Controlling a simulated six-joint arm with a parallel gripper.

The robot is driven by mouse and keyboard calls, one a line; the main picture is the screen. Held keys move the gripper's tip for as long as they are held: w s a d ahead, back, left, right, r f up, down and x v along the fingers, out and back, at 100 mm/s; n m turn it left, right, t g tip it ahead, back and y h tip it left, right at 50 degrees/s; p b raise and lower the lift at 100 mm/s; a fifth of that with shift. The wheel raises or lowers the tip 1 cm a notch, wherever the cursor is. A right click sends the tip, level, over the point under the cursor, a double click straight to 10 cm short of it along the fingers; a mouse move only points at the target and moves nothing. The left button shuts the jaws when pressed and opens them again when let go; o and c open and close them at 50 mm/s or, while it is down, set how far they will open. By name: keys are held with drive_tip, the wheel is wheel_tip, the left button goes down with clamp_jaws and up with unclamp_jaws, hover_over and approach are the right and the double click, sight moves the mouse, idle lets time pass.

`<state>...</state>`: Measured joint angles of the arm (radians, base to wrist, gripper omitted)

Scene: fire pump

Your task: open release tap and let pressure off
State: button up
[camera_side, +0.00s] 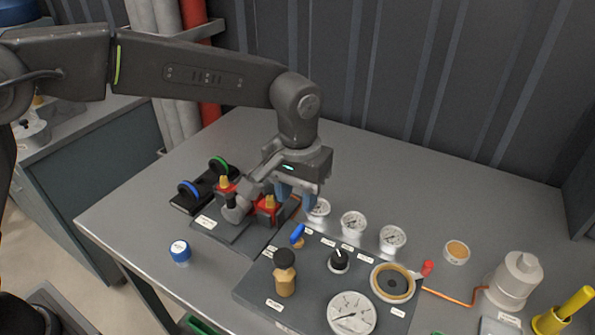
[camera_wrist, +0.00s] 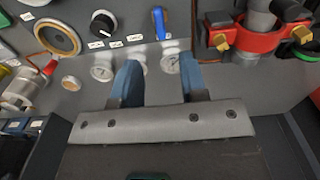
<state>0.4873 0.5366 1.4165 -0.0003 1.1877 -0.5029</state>
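My gripper (camera_side: 296,194) hangs above the back edge of the dark pump panel (camera_side: 254,291). In the wrist view its two blue fingers (camera_wrist: 159,76) stand apart with nothing between them. A blue lever tap (camera_side: 297,234) sits on the panel in front of and below the gripper. It also shows beyond the fingers in the wrist view (camera_wrist: 160,22), apart from them. A small red lever (camera_side: 428,268) is at the panel's right end, by a copper pipe; it also shows in the wrist view (camera_wrist: 50,68). The labels are too small to read, so I cannot tell which lever is the release tap.
A black knob (camera_side: 338,261), a brass valve with a black top (camera_side: 285,273), a large gauge (camera_side: 351,313) and smaller gauges (camera_side: 353,223) crowd the panel area. Red clamps (camera_side: 269,206) stand left of the gripper. A white cylinder (camera_side: 515,280) stands right. The table's back right is clear.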

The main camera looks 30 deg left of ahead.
wheel_tip(320, 180, up, 5)
drive_tip(key=shift+r, duration=0.1)
idle(0.5)
drive_tip(key=s+a+r+t, duration=0.1)
drive_tip(key=s+a+r, duration=0.25)
drive_tip(key=a, duration=0.35)
drive_tip(key=s+a+r+t, duration=0.2)
drive_tip(key=s+a+r, duration=0.1)
drive_tip(key=s+a, duration=0.3)
drive_tip(key=s+a+f+t, duration=0.2)
drive_tip(key=s+a+f, duration=0.2)
drive_tip(key=s+a, duration=0.5)
drive_tip(key=s, duration=0.2)
drive_tip(key=shift+s+a+t, duration=0.3)
drive_tip(key=shift+s+a, duration=0.05)
